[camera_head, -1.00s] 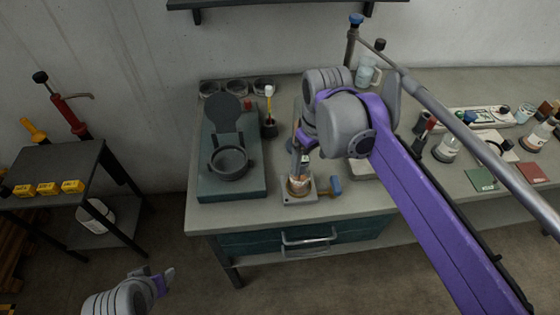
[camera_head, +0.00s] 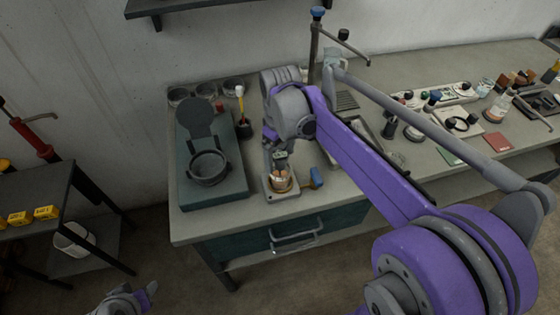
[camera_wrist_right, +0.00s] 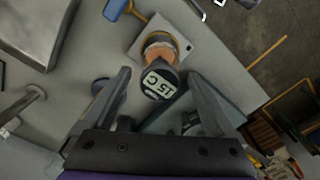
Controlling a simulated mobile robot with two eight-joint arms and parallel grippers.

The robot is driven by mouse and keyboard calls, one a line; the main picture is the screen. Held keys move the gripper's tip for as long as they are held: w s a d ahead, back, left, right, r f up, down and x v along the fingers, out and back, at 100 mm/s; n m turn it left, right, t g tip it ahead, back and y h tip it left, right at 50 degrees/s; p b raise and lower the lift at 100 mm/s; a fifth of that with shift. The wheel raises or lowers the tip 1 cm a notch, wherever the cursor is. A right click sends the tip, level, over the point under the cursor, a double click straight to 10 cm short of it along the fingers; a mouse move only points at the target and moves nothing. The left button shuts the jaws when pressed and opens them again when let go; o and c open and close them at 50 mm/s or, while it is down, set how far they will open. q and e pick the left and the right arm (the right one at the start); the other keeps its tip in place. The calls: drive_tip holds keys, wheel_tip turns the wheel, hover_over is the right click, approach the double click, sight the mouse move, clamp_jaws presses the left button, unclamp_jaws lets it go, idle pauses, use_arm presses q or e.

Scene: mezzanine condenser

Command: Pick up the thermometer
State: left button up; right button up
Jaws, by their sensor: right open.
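The thermometer (camera_head: 280,158) has a dark round head with a digital display. In the right wrist view its display (camera_wrist_right: 160,84) reads about 15 C. It stands over a copper-coloured cup (camera_head: 279,180) on a small square pale base (camera_head: 281,195) at the bench's front; its lower part is hidden. My right gripper (camera_wrist_right: 158,76) is open, with its fingers on either side of the thermometer head in the picture; no contact is visible. In the head view my right gripper (camera_head: 273,150) is just above and behind the head. My left gripper (camera_head: 147,292) is low at bottom left, away from the bench.
A blue handle (camera_head: 317,178) sticks out beside the cup. A dark green device with an open round lid (camera_head: 208,167) stands to the left. A tall post (camera_head: 316,50) rises behind my right arm. Small bottles and cards crowd the bench's right side.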

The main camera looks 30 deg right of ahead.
drive_tip(key=shift+f, duration=0.95)
clamp_jaws()
